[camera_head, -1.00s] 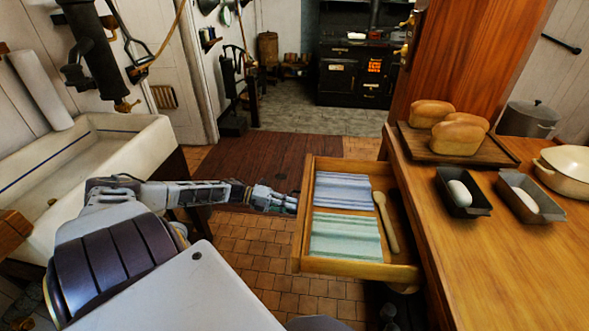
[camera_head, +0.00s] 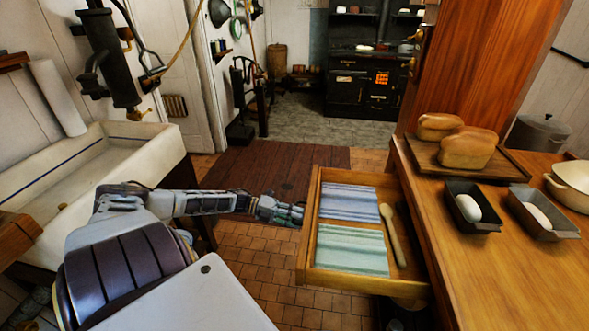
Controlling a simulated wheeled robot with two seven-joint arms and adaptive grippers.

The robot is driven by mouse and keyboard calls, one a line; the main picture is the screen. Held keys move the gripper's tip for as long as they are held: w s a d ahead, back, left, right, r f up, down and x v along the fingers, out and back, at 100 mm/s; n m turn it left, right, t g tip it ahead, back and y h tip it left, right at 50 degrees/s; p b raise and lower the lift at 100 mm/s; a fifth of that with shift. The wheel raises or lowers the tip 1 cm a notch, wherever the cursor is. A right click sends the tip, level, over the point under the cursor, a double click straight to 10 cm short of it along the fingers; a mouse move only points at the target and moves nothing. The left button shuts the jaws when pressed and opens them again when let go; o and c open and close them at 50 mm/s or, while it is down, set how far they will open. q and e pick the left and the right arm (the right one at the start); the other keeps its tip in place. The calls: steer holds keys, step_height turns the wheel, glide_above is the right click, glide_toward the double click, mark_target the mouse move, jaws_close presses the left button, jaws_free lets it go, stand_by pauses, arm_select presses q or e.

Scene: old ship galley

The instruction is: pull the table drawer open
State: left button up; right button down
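The table drawer (camera_head: 311,247) stands far out from the left side of the wooden table (camera_head: 475,270). Its inside shows a blue-striped cloth (camera_head: 347,202), a green-striped cloth (camera_head: 351,249) and a wooden spoon (camera_head: 393,236). My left gripper (camera_head: 298,214) is at the outer face of the drawer front, at about mid-length. The drawer's handle is not visible, and the fingers are too small and edge-on to tell whether they are closed on it. My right gripper is not in view.
Bread loaves on a wooden board (camera_head: 513,170), two dark tins (camera_head: 484,222) and a cream pan (camera_head: 570,186) are on the table. A white sink (camera_head: 150,152) stands at the left. Tiled floor (camera_head: 255,262) is clear beside the drawer.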

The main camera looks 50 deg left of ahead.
arm_select(q)
steer(key=v, duration=1.2)
stand_by(0.6)
stand_by(0.5)
